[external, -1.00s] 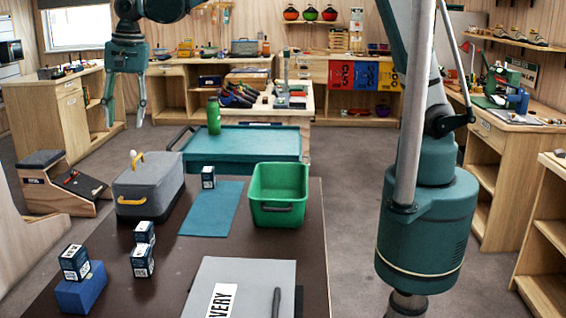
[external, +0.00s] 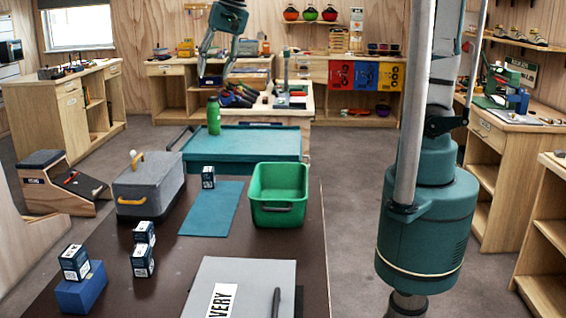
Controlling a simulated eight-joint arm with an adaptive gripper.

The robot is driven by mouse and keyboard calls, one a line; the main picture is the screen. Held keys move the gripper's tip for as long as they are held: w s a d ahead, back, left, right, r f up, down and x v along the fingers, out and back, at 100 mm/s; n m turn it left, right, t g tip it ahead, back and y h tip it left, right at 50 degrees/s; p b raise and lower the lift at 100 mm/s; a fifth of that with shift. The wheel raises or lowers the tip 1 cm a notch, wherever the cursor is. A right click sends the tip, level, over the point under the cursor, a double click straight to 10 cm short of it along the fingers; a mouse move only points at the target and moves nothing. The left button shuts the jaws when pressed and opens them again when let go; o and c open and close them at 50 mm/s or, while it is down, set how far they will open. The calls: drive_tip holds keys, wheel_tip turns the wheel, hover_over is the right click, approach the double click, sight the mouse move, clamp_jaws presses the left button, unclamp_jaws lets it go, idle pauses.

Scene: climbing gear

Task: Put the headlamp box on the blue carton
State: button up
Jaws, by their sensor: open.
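The blue carton (external: 82,295) lies at the front left of the dark table. A small dark box with white printed labels (external: 74,262) sits on top of it. Similar boxes stand elsewhere: one box (external: 144,233) appears to be stacked on or just behind another box (external: 142,261), and a single box (external: 208,177) stands by the teal mat. The print is too small to tell which is the headlamp box. My gripper (external: 214,70) is open and empty, high above and beyond the table, apart from all the boxes.
A grey case with a yellow handle (external: 148,188) stands at the table's left. The teal mat (external: 212,212) is mostly bare. A green bin (external: 279,210) stands at right. A grey board (external: 255,275) with a printed label lies in front. A teal-topped cart (external: 255,143) stands behind.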

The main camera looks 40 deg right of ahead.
drive_tip(key=s+d+n+t, duration=0.1)
drive_tip(key=s+d, duration=0.3)
drive_tip(key=d, duration=0.7)
drive_tip(key=s+d+n+t, duration=0.1)
drive_tip(key=s+d, duration=0.2)
drive_tip(key=d, duration=0.7)
drive_tip(key=s+d+f+n+t+h, duration=0.1)
drive_tip(key=s+d+f, duration=0.2)
drive_tip(key=s+d, duration=0.2)
drive_tip(key=s+d+f+n+t+h, duration=0.1)
drive_tip(key=s+d+f, duration=0.2)
drive_tip(key=d, duration=0.6)
drive_tip(key=s, duration=0.2)
drive_tip(key=shift+s+d, duration=0.2)
drive_tip(key=shift+s, duration=0.15)
